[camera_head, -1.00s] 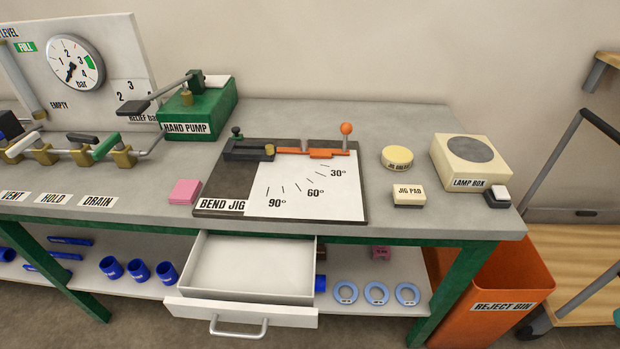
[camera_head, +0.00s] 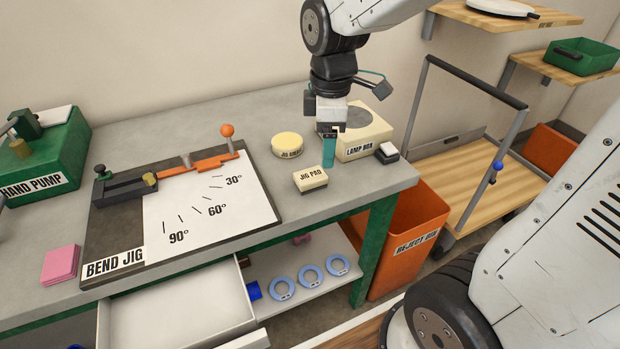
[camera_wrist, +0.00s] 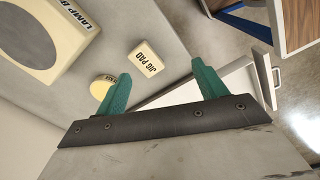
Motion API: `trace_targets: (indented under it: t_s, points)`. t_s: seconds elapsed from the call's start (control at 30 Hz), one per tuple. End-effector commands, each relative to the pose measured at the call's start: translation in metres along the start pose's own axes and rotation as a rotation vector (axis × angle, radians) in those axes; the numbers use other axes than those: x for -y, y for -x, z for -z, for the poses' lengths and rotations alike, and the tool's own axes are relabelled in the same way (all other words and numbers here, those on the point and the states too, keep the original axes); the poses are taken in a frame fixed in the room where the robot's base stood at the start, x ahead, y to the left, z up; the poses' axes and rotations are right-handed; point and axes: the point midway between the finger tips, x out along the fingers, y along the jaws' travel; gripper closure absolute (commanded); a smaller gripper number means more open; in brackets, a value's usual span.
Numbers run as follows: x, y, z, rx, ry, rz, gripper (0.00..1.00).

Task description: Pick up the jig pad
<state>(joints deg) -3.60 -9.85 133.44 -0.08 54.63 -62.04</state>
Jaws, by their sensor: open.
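The jig pad (camera_head: 310,179) is a small cream block with a dark label, lying on the grey bench top right of the bend jig. It also shows in the wrist view (camera_wrist: 146,58), beyond and between my fingertips. My gripper (camera_head: 329,152) hangs above the bench, behind and slightly right of the jig pad in the head view, in front of the lamp box. In the wrist view its two green fingers (camera_wrist: 161,78) are spread apart with nothing between them. The gripper is apart from the pad.
A round yellow tin (camera_head: 287,145) stands just behind the pad. The lamp box (camera_head: 368,144) and a small black-and-white switch (camera_head: 387,153) are to the right. The bend jig (camera_head: 100,222) lies left. An open drawer (camera_head: 243,302) juts out below. The orange reject bin (camera_head: 408,240) stands beside the bench.

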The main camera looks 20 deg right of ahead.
Motion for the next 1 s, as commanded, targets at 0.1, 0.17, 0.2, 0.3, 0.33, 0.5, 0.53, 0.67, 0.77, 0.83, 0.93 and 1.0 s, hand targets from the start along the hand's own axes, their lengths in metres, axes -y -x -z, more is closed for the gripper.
trace_targets:
  t_s: [0.1, 0.17, 0.2, 0.3, 0.33, 0.5, 0.53, 0.67, 0.77, 0.83, 0.93, 1.0]
  points:
    - [-0.025, -0.028, 0.018, 0.007, 0.216, 0.021, 0.29]
    - [-0.033, -0.038, 0.024, 0.008, 0.295, 0.026, 0.29]
    - [-0.037, -0.043, 0.026, 0.008, 0.338, 0.027, 0.29]
    - [-0.043, -0.052, 0.03, 0.008, 0.404, 0.032, 0.29]
    - [-0.045, -0.055, 0.031, 0.008, 0.415, 0.032, 0.29]
    - [-0.045, -0.073, 0.03, 0.008, 0.428, 0.033, 0.29]
    - [-0.045, -0.076, 0.03, 0.008, 0.427, 0.033, 0.29]
    - [-0.042, -0.092, 0.028, 0.009, 0.426, 0.034, 0.29]
    - [-0.04, -0.107, 0.028, 0.009, 0.425, 0.034, 0.29]
    - [-0.039, -0.118, 0.027, 0.008, 0.425, 0.034, 0.29]
    - [-0.039, -0.128, 0.027, 0.008, 0.425, 0.032, 0.29]
    - [-0.039, -0.131, 0.027, 0.007, 0.425, 0.03, 0.29]
